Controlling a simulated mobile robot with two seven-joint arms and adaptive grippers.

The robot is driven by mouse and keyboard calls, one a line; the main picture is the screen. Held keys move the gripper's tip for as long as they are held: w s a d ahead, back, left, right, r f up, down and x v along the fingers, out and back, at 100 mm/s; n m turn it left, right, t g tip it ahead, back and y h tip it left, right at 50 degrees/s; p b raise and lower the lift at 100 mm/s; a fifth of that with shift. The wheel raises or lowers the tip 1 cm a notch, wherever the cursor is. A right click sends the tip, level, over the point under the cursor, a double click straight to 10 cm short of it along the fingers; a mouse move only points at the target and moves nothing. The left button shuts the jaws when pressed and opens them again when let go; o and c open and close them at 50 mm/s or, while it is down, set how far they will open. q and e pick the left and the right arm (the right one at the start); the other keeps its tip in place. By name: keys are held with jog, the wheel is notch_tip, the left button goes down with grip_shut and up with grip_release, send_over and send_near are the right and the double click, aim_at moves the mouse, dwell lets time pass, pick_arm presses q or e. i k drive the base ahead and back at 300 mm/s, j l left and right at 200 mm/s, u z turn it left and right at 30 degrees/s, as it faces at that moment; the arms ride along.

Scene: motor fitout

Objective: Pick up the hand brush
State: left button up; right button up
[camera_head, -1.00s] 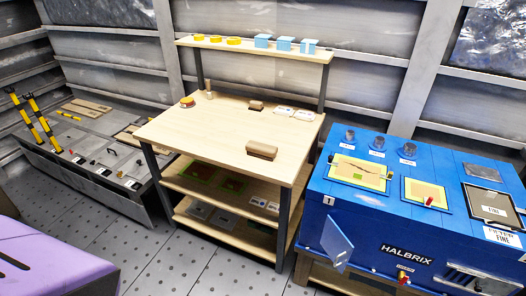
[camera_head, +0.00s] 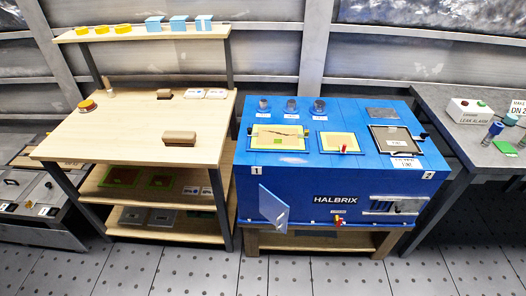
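I cannot pick out a hand brush with certainty. A brown block with rounded edges (camera_head: 180,138) lies near the front right of the wooden bench top (camera_head: 130,125); it could be a brush. A smaller brown block (camera_head: 164,93) lies further back on the bench. A thin upright tan piece (camera_head: 106,84) stands at the bench's back left, close to a round yellow-and-red item (camera_head: 87,106). Neither of my grippers shows in the head view.
A blue HALBRIX cabinet (camera_head: 333,182) with an open small door (camera_head: 273,207) stands right of the bench. A grey table (camera_head: 470,135) holds a leak alarm box (camera_head: 469,111) at far right. A shelf (camera_head: 140,33) carries yellow and blue items. The floor in front is clear.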

aim_at(183, 139)
jog(key=i+j+z, duration=0.1)
jog(key=j, duration=0.25)
jog(key=i+j+z, duration=0.1)
jog(key=i+j, duration=0.15)
jog(key=j, duration=0.15)
jog(key=i+j, duration=0.15)
jog(key=j, duration=0.25)
jog(key=i+j+z, duration=0.15)
jog(key=j, duration=0.25)
